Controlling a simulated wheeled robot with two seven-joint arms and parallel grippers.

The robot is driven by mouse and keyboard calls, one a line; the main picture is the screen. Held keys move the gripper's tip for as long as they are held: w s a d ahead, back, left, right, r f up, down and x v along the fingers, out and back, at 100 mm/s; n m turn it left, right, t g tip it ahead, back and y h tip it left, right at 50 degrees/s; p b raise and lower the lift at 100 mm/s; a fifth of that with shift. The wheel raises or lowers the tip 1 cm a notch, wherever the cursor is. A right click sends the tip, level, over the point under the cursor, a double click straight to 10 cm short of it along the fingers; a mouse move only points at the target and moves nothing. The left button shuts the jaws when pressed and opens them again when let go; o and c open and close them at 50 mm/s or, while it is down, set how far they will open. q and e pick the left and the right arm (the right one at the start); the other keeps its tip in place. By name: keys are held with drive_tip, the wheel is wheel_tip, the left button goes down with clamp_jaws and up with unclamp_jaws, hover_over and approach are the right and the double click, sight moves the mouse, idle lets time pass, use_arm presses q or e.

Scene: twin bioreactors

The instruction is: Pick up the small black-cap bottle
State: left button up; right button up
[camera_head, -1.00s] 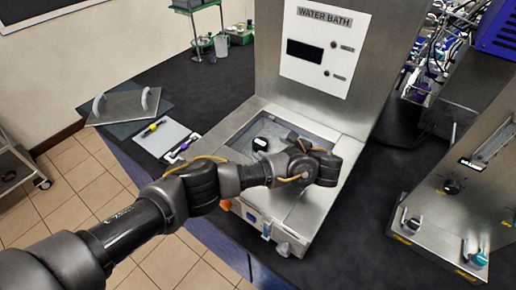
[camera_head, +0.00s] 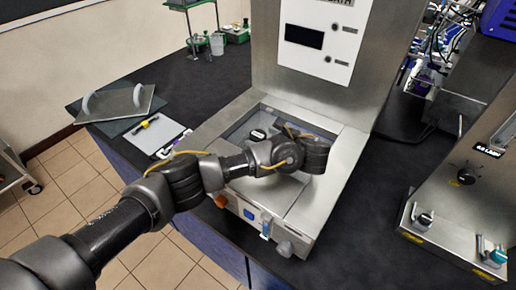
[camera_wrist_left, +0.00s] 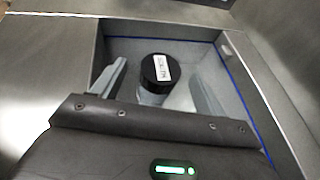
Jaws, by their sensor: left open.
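The small bottle with a black cap (camera_head: 257,135) stands in the recessed basin of the water bath (camera_head: 310,205). In the left wrist view the bottle's black cap (camera_wrist_left: 155,70) has a white label, and its pale body shows just below. My left gripper (camera_wrist_left: 158,72) is open, with one grey finger on each side of the bottle and a gap to the cap on both sides. In the head view the wrist of my left arm hides the fingers and part of the basin. My right gripper is not in view.
The water bath's tall control panel (camera_head: 316,42) rises behind the basin. A metal lid with handles (camera_head: 117,103) lies on the bench at left, near a pad with a yellow marker (camera_head: 145,122). A steel instrument (camera_head: 465,200) stands at right. Dark bench lies between.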

sight(259, 136)
use_arm(q)
drive_tip(key=shift+b+x, duration=0.45)
drive_tip(key=shift+x, duration=0.5)
drive_tip(key=p+x, duration=0.1)
drive_tip(key=x, duration=0.1)
drive_tip(key=shift+w+f, duration=0.2)
drive_tip(key=shift+w, duration=0.05)
drive_tip(key=shift+w+a+f, duration=0.2)
drive_tip(key=shift+w+a, duration=0.05)
drive_tip(key=shift+a, duration=0.05)
drive_tip(key=shift+c, duration=1.2)
drive_tip(key=c, duration=0.9)
